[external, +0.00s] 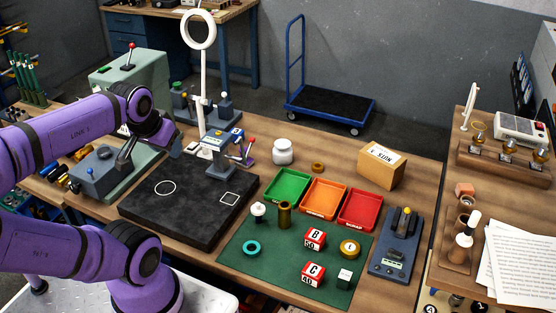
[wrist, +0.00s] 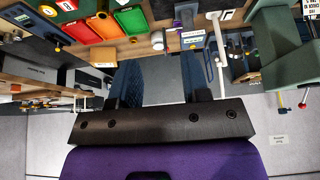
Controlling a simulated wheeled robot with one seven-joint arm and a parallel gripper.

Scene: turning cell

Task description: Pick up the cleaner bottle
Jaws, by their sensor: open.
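No bottle clearly marked as cleaner can be made out in either view. A small white-topped container (external: 258,210) stands on the green mat, and a white lidded jar (external: 282,151) stands behind the trays. A white-topped item (external: 467,230) stands on the right-hand bench. I cannot tell whether any of these is the cleaner bottle. My gripper (external: 176,147) is above the left bench, near the back edge of the black plate, away from all three. In the wrist view my gripper (wrist: 158,82) has its two dark fingers wide apart with nothing between them.
The green tray (external: 266,199), orange tray (external: 302,214) and red tray (external: 343,225) stand in a row behind the green mat (external: 238,268). A ring lamp (external: 203,85) rises behind the black plate (external: 151,219). A cardboard box (external: 371,172) stands right. The black plate's front is clear.

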